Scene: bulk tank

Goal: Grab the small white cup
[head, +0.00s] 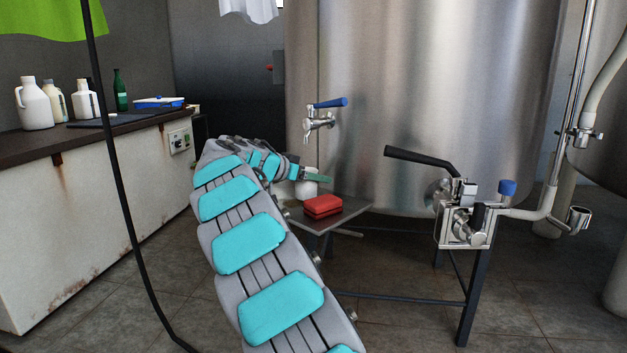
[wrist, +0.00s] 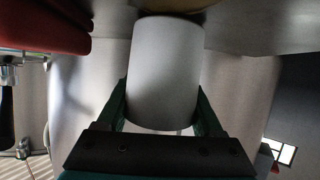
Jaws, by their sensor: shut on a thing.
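The small white cup (head: 307,189) is at the small metal side table (head: 352,209) in front of the big steel tank. In the wrist view the cup (wrist: 165,65) fills the middle, a plain pale cylinder. My gripper (wrist: 163,108) has a green finger on each side of it and is shut on it. In the head view my gripper (head: 316,179) reaches the cup from the left, and a green finger crosses its upper part. The cup looks upright. Whether its base touches the table cannot be told.
A red block-like item (head: 322,206) lies on the table close to the cup; it also shows in the wrist view (wrist: 45,27). A blue-handled tap (head: 320,120) juts from the tank (head: 420,70) above. A black-handled valve (head: 460,215) is at right. Bottles stand on the left counter (head: 100,128).

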